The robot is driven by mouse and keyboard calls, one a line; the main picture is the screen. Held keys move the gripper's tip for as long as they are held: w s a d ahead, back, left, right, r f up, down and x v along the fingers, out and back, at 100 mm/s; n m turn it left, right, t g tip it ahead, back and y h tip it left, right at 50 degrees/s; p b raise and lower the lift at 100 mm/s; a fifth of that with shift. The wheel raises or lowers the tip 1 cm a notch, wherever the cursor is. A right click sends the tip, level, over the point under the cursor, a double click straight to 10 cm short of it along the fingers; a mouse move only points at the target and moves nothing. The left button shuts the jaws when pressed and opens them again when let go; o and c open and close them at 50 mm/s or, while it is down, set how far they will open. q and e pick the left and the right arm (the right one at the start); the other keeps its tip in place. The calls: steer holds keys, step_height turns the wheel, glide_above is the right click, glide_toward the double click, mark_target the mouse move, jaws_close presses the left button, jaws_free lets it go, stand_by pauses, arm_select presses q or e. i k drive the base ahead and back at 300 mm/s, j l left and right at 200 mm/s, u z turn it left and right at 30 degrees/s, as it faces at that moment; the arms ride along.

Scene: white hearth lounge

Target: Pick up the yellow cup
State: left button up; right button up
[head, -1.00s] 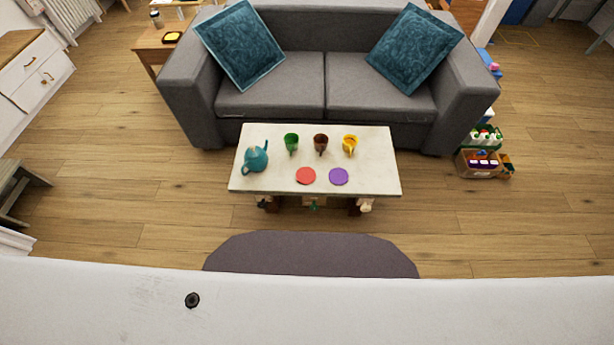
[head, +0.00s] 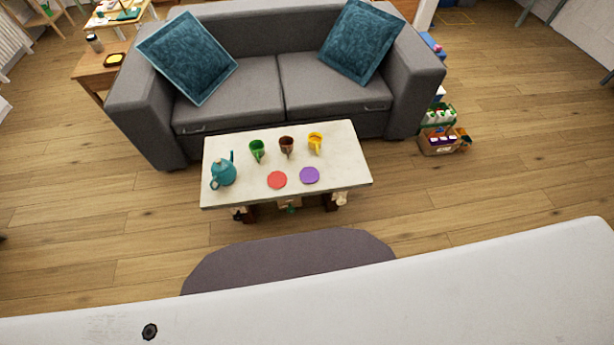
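The yellow cup (head: 315,143) stands upright on the white coffee table (head: 350,178), toward its back right part. It is the rightmost of three cups in a row, beside a brown cup (head: 286,147) and a green cup (head: 257,151). A red disc (head: 277,180) and a purple disc (head: 310,175) lie flat in front of the cups. A teal teapot (head: 223,173) stands at the table's left end. Neither of my grippers shows in the head view.
A grey sofa (head: 270,50) with two teal cushions stands close behind the table. A dark rug (head: 290,258) lies in front of it. Crates of bottles (head: 437,140) stand at the sofa's right end. Wooden floor (head: 480,190) is clear right of the table.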

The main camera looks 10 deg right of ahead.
mark_target(315, 139)
steer(key=i+l, duration=0.1)
steer(key=l, duration=0.3)
steer(key=i+l, duration=0.1)
steer(key=l, duration=0.35)
steer(key=i+l, duration=0.1)
steer(key=l, duration=0.3)
steer(key=i+l, duration=0.1)
steer(key=l, duration=0.3)
steer(key=u, duration=0.05)
